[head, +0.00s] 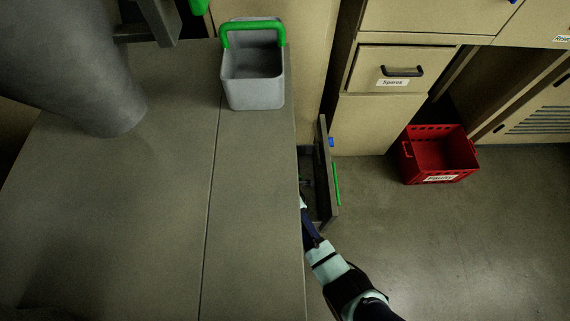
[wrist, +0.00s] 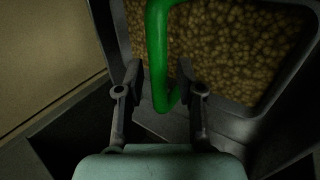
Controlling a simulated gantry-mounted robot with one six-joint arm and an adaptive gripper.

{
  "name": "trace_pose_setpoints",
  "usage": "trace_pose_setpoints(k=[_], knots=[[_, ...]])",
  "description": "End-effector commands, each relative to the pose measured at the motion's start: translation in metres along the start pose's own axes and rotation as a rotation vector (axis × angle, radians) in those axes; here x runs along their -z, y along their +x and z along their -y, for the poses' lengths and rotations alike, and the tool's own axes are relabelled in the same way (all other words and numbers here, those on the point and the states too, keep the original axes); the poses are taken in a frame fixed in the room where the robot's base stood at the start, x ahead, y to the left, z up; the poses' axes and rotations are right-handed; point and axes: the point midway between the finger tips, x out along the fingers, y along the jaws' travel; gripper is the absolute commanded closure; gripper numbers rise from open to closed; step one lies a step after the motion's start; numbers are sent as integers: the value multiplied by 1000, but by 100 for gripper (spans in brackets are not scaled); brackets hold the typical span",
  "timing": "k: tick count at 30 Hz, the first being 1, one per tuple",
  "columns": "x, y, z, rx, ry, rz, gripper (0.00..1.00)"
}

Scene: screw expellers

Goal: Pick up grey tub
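In the wrist view, a dark grey tub (wrist: 225,122) is filled with brown granules (wrist: 225,55) and has a green handle (wrist: 157,50). My gripper (wrist: 160,76) is open, with one finger on each side of the handle. A gap shows at the left finger; the handle's lower end is close to the right finger, and I cannot tell whether they touch. In the head view, my gripper is hidden beside the table edge. Another grey tub (head: 255,93) with a raised green handle (head: 252,25) stands upright on the table and looks empty.
The grey table top (head: 150,220) is mostly clear. A dark panel (head: 326,175) with a green strip (head: 337,184) stands right of the table edge, close to my arm. A red crate (head: 438,155) sits on the floor. Cabinets with a "Spares" drawer (head: 390,72) stand behind.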

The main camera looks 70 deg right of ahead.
Motion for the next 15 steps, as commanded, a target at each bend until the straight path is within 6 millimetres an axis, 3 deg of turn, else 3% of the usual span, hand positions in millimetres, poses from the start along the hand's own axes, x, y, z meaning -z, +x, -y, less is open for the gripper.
trace_pose_setpoints(k=[1,6,15], knots=[[0,0,0,0,0,0,76],[0,0,0,0,0,0,100],[0,0,-1,-2,0,0,100]])
